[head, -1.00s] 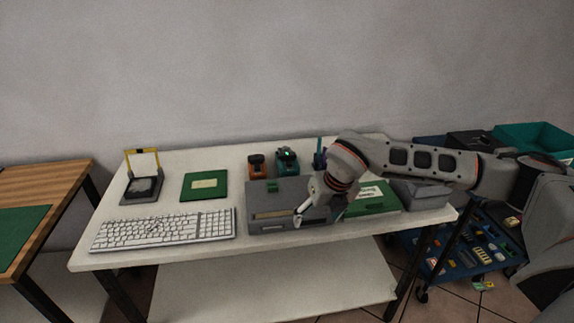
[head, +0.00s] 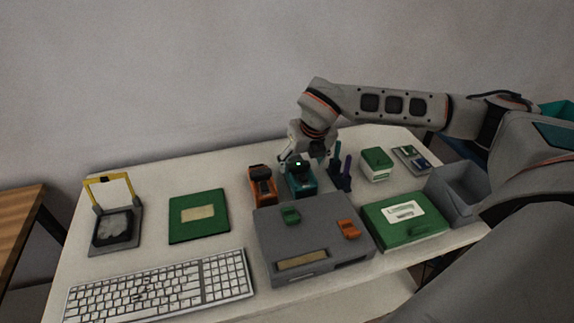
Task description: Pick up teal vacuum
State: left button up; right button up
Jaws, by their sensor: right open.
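The teal vacuum (head: 301,186) stands on the white table behind the grey box, just right of an orange tool of similar shape. My right gripper (head: 301,167) points down at the top of the teal vacuum, with its fingers at or just around its upper part. The gripper is open; I cannot tell whether the fingers touch the vacuum. The wrist hides part of what lies behind it. My left gripper is not in view.
The orange tool (head: 262,186) stands close on the left. A dark blue holder with upright tools (head: 341,178) is close on the right. The grey box (head: 312,238) is in front. A green case (head: 405,220), grey bin (head: 458,194) and keyboard (head: 160,287) lie around.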

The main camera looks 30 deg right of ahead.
aim_at(300, 170)
jog(key=shift+w+f, duration=0.15)
jog(key=shift+w, duration=0.1)
jog(key=shift+x, duration=1)
jog(key=shift+d+p+x, duration=0.15)
jog(key=shift+p+x, duration=0.05)
jog(key=shift+x, duration=1.1)
jog(key=shift+d+p+x, duration=0.15)
jog(key=shift+d+x, duration=0.05)
jog(key=shift+x, duration=1.1)
jog(key=c, duration=1.4)
